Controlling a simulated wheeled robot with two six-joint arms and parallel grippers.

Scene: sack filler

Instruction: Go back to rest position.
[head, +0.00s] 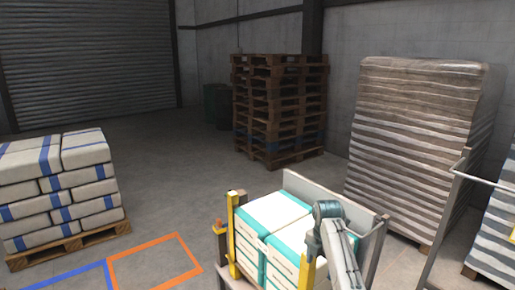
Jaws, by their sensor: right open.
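My right arm comes in from the bottom edge, right of centre, with a grey-teal joint at its top. My right gripper (313,244) is small and partly hidden at the end of this arm. It is open, in front of the right side of the white and teal sacks (276,213). I cannot tell whether it touches them. My left gripper is not in view.
The sacks stand in a grey-walled holder (300,188) with yellow posts (232,240). A pallet of blue-banded sacks (60,185) stands left, beside orange floor marking (155,262). Stacked pallets (280,105) and a tall wrapped stack (415,140) stand behind. Floor at centre left is clear.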

